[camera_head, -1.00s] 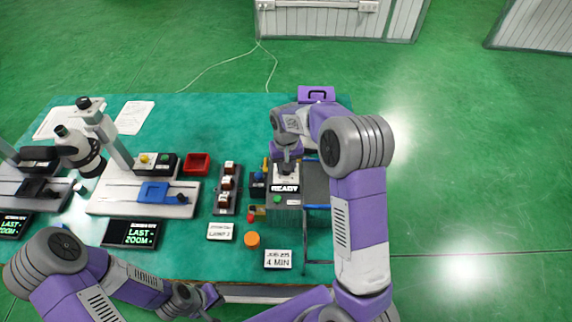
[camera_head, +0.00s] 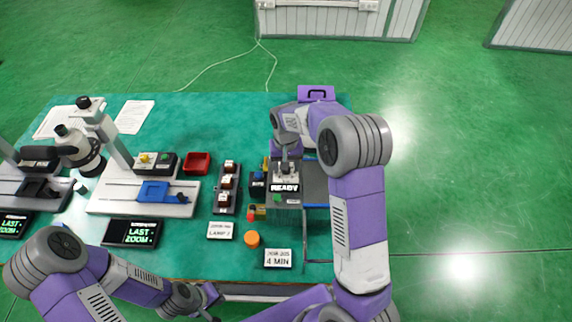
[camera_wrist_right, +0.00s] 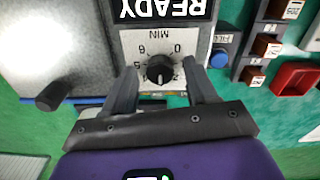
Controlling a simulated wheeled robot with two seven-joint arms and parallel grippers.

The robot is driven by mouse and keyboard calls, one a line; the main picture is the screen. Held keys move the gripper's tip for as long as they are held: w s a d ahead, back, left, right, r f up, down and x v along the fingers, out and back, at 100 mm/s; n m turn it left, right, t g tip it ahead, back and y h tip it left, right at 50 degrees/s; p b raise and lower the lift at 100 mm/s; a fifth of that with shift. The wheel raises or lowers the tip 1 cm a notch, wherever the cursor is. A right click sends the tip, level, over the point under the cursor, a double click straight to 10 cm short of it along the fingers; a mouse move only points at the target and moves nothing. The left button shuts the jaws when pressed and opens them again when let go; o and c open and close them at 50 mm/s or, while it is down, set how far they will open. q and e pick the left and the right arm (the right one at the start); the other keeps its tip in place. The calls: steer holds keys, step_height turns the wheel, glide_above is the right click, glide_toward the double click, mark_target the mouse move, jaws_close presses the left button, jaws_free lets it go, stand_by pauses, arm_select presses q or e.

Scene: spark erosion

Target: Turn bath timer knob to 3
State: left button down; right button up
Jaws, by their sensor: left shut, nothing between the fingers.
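The bath timer knob (camera_wrist_right: 160,70) is a small black round knob on a white dial plate (camera_wrist_right: 150,42) marked MIN, upside down in the right wrist view. Its pointer setting is too small to read surely. My right gripper (camera_wrist_right: 162,68) is open, with one finger on each side of the knob and visible gaps between. In the head view the right gripper (camera_head: 286,163) is over the bath unit, behind its READY display (camera_head: 285,188), and hides part of the dial. My left gripper (camera_head: 208,298) is shut and empty at the table's front edge.
A blue button (camera_wrist_right: 219,58) and a row of switches (camera_wrist_right: 264,45) stand beside the dial. A dark lever (camera_wrist_right: 54,94) is on the other side. A card reading 4 MIN (camera_head: 278,258) and an orange cap (camera_head: 252,239) lie in front. A red tray (camera_head: 197,163) is left.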

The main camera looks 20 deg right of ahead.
step_height(320, 180, up, 8)
steer(key=shift+f+p, duration=0.2)
steer(key=shift+p, duration=0.4)
stand_by(0.4)
